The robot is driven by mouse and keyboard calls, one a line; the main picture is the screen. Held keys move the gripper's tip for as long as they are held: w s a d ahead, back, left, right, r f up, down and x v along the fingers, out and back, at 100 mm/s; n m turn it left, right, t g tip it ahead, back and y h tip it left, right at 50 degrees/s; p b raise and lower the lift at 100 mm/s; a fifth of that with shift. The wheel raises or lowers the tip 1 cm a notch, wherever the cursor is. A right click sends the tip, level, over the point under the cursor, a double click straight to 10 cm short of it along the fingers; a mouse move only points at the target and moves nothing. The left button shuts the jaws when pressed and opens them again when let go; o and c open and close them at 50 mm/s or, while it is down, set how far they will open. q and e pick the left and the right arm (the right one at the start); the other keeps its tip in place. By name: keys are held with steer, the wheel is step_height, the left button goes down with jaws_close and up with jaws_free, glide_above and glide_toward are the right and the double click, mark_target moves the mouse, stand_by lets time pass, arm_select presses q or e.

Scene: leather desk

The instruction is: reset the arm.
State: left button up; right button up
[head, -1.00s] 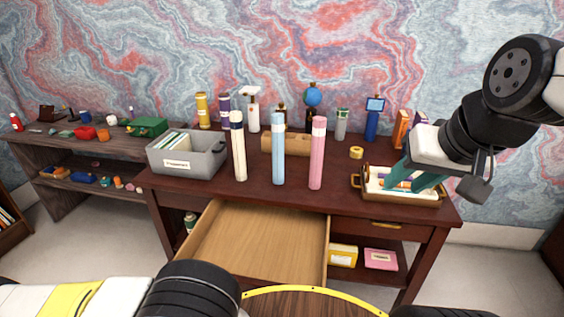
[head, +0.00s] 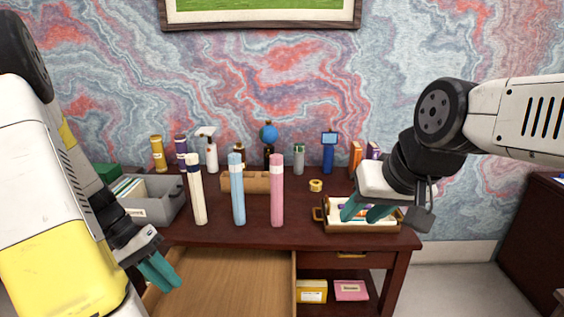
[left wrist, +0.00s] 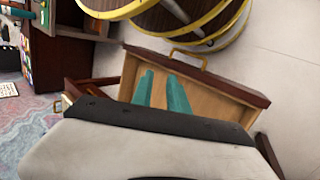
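My left gripper (head: 160,270) has teal fingers and hangs over the left part of the open, empty wooden drawer (head: 225,275). In the left wrist view its two fingers (left wrist: 160,92) stand a little apart with nothing between them, and the drawer (left wrist: 210,98) lies beyond them. My right gripper (head: 368,210) is above the brown tray (head: 330,226) at the right of the desk. Its teal fingers show a gap, and I see nothing held between them. The tray holds several small coloured items, partly hidden by this gripper.
On the desk (head: 290,230) stand a white tube (head: 197,195), a blue tube (head: 238,195) and a pink tube (head: 276,195). A grey bin (head: 160,207) is at the left. Bottles line the back. Yellow (head: 311,291) and pink (head: 350,290) boxes sit on the lower shelf.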

arm_select(q)
steer(key=s+d+r+t+y, duration=0.2)
steer(key=d+r+t, duration=0.2)
steer(key=r, duration=0.6)
steer(key=s+d+r+t+y, duration=0.2)
steer(key=d+r+t, duration=0.1)
steer(key=d+r, duration=0.5)
step_height(320, 180, up, 4)
steer(key=shift+f+m+t+y, duration=0.2)
steer(key=shift+m+t+y, duration=0.1)
steer(key=shift+t+y, duration=0.1)
